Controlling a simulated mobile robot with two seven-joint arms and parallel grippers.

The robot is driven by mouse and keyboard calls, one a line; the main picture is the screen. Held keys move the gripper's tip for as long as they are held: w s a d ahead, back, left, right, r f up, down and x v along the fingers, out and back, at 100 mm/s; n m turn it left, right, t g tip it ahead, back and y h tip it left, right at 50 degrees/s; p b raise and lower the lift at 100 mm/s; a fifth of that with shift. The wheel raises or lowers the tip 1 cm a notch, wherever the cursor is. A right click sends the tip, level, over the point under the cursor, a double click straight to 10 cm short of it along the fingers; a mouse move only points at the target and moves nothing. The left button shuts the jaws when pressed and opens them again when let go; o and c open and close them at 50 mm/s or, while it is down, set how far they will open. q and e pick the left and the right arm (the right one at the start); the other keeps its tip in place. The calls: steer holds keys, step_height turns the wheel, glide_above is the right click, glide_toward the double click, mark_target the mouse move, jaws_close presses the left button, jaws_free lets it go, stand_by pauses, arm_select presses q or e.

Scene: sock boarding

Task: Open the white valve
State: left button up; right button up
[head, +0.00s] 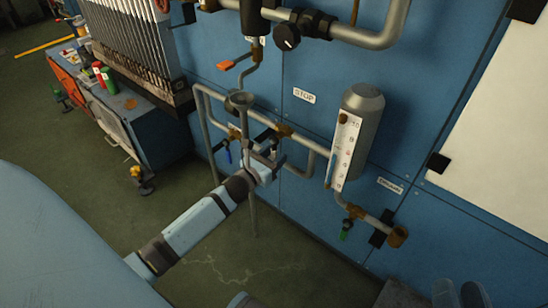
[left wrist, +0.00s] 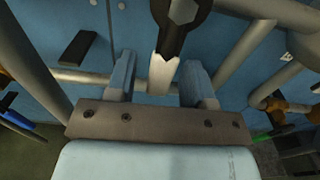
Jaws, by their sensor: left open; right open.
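The white valve handle (left wrist: 163,74) hangs from a dark valve body (left wrist: 181,22) in the left wrist view. My left gripper (left wrist: 158,72) is open, with one finger on each side of the handle. A gap shows between the handle and each finger, so it is not clamped. In the head view my left gripper (head: 267,160) is at the pipework below the funnel, and it mostly hides the white handle there. My right gripper is not recognisable in either view.
Close by are a blue handle (head: 229,155), an orange handle (head: 225,65) and a green handle (head: 346,228) on other valves. Pipes and a metal gauge cylinder (head: 362,108) crowd the blue wall panel.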

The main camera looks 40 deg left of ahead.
arm_select(q)
steer(key=shift+w, duration=0.15)
steer(key=shift+c, duration=0.5)
jaws_close()
